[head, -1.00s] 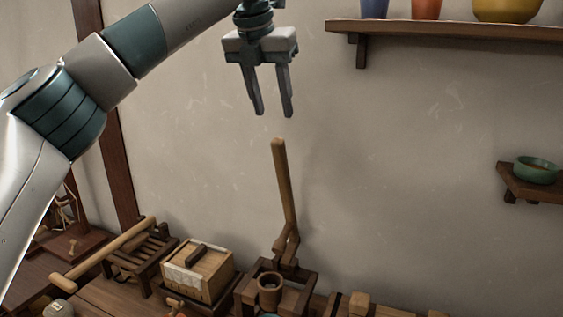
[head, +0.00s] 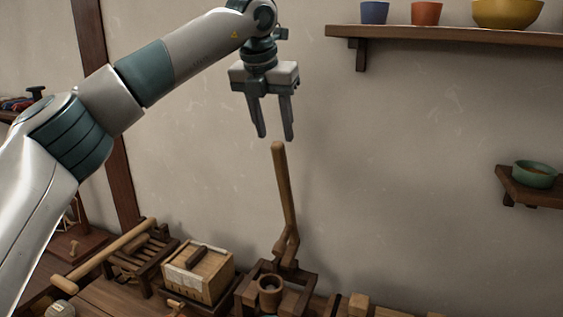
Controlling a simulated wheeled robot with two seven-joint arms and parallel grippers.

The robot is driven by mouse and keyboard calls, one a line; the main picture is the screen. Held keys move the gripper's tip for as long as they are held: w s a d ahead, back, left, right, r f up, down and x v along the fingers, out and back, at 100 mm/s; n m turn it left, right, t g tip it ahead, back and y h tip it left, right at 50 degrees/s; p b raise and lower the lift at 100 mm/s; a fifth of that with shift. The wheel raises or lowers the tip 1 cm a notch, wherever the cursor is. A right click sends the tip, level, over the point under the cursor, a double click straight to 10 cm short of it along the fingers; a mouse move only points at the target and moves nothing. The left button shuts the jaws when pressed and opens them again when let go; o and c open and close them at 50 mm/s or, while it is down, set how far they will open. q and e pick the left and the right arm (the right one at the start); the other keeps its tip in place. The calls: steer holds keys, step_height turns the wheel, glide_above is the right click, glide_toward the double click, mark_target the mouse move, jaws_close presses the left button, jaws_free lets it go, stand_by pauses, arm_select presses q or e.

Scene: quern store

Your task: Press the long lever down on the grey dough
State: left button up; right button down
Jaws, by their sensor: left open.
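The long lever (head: 285,187) is a wooden bar standing almost upright, leaning slightly left at its top. Its foot joins a dark wooden press frame (head: 305,283) on the bench. A small brown cup (head: 269,287) sits in the frame in front of the lever's foot. My left gripper (head: 275,136) points down, open and empty, with its fingertips just above the lever's top end in the picture. I cannot tell how far apart they are in depth. I cannot make out the grey dough. My right gripper is out of view.
A lidded wooden box (head: 198,273) stands left of the press, with a rolling pin (head: 111,250) on a slatted rack (head: 143,264) further left. A wall shelf (head: 450,36) with bowls is at upper right. A green bowl (head: 535,174) sits on a lower shelf.

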arm_select(q)
steer(key=p, duration=0.3)
glide_above(282, 185)
steer(key=f, duration=0.9)
steer(key=shift+s+a+f, duration=0.1)
steer(key=shift+s+a, duration=0.1)
steer(key=shift+s, duration=0.05)
steer(key=shift+p+x, duration=0.35)
steer(key=shift+x, duration=0.5)
jaws_close()
